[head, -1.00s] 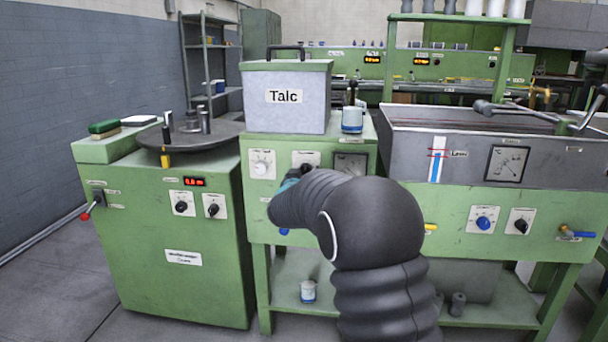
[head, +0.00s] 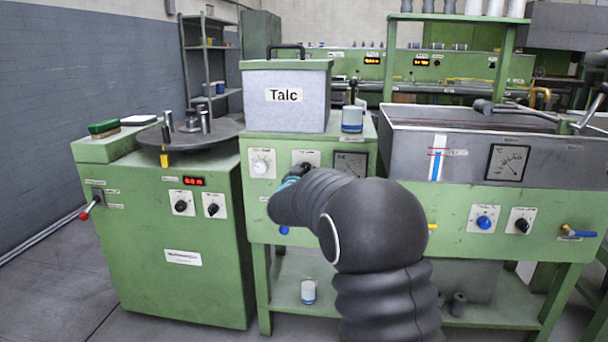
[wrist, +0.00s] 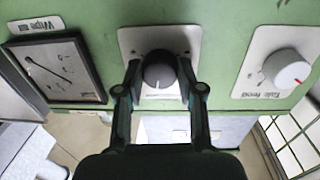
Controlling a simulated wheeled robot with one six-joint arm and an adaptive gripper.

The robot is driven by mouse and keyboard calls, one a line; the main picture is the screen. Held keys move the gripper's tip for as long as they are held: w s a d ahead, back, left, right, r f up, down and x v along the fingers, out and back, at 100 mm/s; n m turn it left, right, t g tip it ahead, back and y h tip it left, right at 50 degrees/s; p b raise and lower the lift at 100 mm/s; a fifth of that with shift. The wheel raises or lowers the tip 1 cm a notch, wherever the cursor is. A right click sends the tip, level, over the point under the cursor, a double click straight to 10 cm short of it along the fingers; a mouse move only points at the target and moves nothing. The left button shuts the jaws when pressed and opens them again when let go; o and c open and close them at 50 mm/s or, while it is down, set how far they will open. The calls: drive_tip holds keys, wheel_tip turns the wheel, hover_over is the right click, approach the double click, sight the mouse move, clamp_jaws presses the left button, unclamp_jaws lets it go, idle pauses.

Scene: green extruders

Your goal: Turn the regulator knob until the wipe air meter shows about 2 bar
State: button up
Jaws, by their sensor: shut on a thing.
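The black regulator knob (wrist: 159,74) sits on a pale plate in the wrist view, which is upside down. My gripper (wrist: 158,65) is shut on it, one finger on each side. In the head view the knob plate (head: 305,155) shows below the talc box, and my dark sleeved arm hides much of the gripper (head: 291,180). The wipe air meter (wrist: 60,68) is a square dial with a dark frame and a thin needle, beside the knob. It also shows in the head view (head: 350,164), partly behind my arm. Its scale is too small to read.
A white talc feed knob (wrist: 287,74) is on the knob's other side; it also shows in the head view (head: 262,162). The talc box (head: 286,112) and a blue-white pot (head: 352,121) stand above the panel. A blue knob (head: 484,222) is further right.

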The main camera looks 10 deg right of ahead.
drive_tip(key=o, duration=1.1)
drive_tip(key=shift+o, duration=0.2)
drive_tip(key=shift+s, duration=0.1)
drive_tip(key=v, duration=1.1)
drive_tip(key=shift+s+a, duration=0.2)
drive_tip(key=shift+s, duration=0.15)
